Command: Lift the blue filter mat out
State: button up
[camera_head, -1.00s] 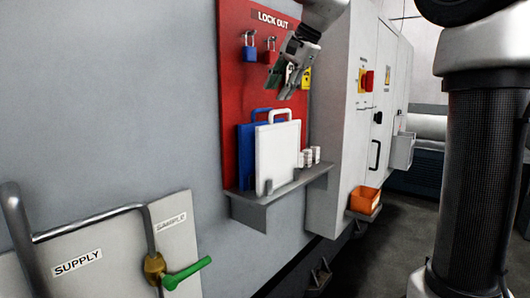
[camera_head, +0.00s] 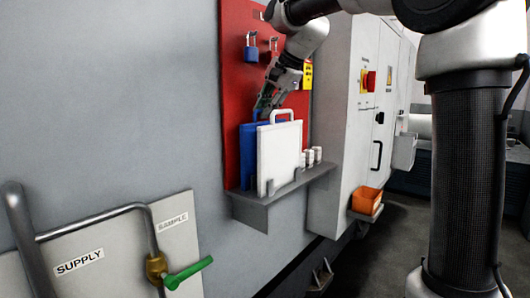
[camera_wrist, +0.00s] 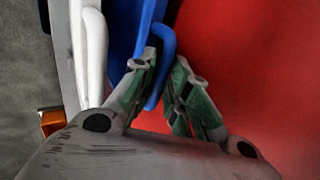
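The blue filter mat (camera_head: 246,152) stands upright on a grey shelf (camera_head: 285,194) against the red board, partly hidden behind a white panel (camera_head: 278,160) with its own loop handle. My gripper (camera_head: 264,108) points down at the top of the blue mat, over its handle. In the wrist view the blue handle (camera_wrist: 165,50) runs between the two fingers of my gripper (camera_wrist: 163,68). The fingers are apart, with some gap at the handle, so the gripper looks open. The white handle (camera_wrist: 94,55) lies just left of the left finger.
A blue padlock (camera_head: 251,52) hangs on the red lockout board (camera_head: 231,90) above. Small white cylinders (camera_head: 312,155) stand on the shelf to the right. An orange bin (camera_head: 366,200) sits lower right, beside the grey cabinet (camera_head: 340,130).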

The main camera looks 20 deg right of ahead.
grip_shut()
jog(key=shift+r, duration=0.1)
